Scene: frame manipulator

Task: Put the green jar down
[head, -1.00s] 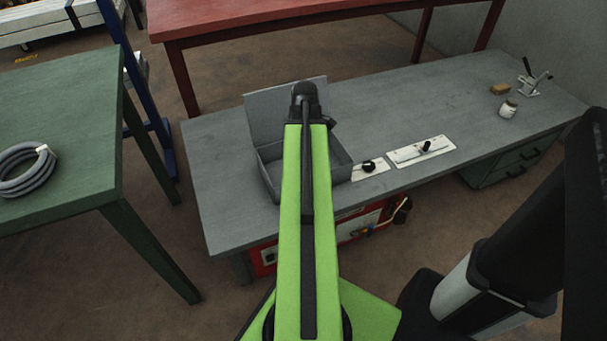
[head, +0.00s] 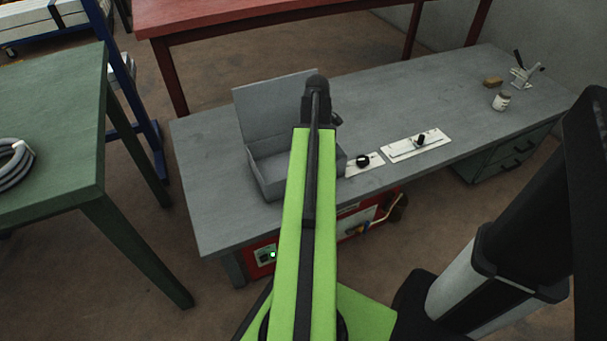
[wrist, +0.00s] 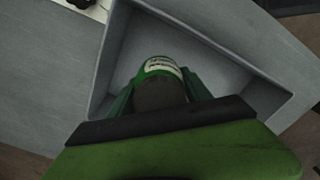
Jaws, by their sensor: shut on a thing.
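The green jar (wrist: 160,68) has a white label and a dark round end facing the wrist camera. My gripper (wrist: 160,84) is shut on it, with a green finger on each side. In the wrist view the jar is over the inside of an open grey box (wrist: 105,60). I cannot tell whether it touches the box floor. In the head view the box (head: 268,180) stands on the grey workbench (head: 210,190) with its lid up. My arm covers part of the box, and the jar is hidden there.
Right of the box lie a white plate with a black knob (head: 363,161) and a longer white plate with a black handle (head: 416,143). A small pale jar (head: 501,100), a brown block (head: 493,81) and a metal clamp (head: 522,72) stand at the far right. The bench's left end is bare.

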